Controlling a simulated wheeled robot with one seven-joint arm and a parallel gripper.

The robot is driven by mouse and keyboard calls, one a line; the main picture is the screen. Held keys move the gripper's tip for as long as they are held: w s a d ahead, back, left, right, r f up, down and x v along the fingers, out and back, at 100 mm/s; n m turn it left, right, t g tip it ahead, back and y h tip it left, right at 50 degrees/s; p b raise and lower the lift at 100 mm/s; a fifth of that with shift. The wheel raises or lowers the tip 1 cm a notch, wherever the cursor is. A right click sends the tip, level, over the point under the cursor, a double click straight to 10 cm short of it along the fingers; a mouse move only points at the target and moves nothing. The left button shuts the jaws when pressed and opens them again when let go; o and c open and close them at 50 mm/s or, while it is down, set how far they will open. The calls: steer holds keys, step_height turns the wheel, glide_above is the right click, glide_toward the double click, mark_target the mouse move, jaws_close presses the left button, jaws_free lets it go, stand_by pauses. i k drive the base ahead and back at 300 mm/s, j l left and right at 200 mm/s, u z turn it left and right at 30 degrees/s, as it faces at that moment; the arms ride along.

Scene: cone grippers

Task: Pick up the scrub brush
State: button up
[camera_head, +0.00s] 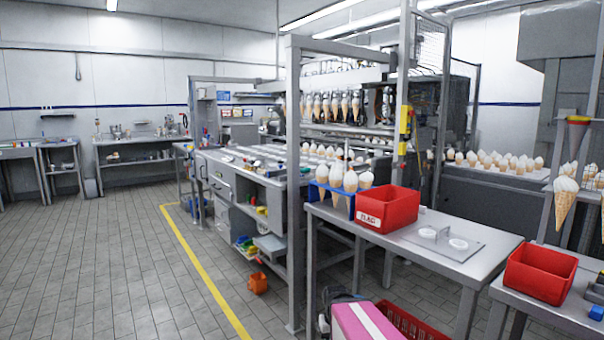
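I cannot make out a scrub brush for certain in this view. Small coloured items lie on the open shelves (262,212) of the long grey workbench (225,185), too small to tell apart. My gripper is not in view.
A metal table (430,235) at right holds a red bin (388,208) and a blue rack of cones (338,193). Another red bin (541,272) stands at far right. A pink box (366,322) and a red crate (412,322) are low in front. The tiled floor (110,260) at left is clear.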

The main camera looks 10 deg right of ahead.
mark_target(304, 171)
steer(key=i+j, duration=0.3)
steer(key=j, duration=0.2)
steer(key=i+j, duration=0.35)
steer(key=j, duration=0.15)
steer(key=i+j, duration=0.3)
steer(key=j, duration=0.25)
steer(key=i+j, duration=0.3)
steer(key=j, duration=0.2)
steer(key=i+j, duration=0.35)
steer(key=j, duration=0.15)
steer(key=i+j+z, duration=0.1)
steer(key=i+j, duration=0.2)
steer(key=j, duration=0.2)
steer(key=i+j, duration=0.3)
steer(key=j, duration=0.25)
steer(key=i+j, duration=0.3)
steer(key=j, duration=0.25)
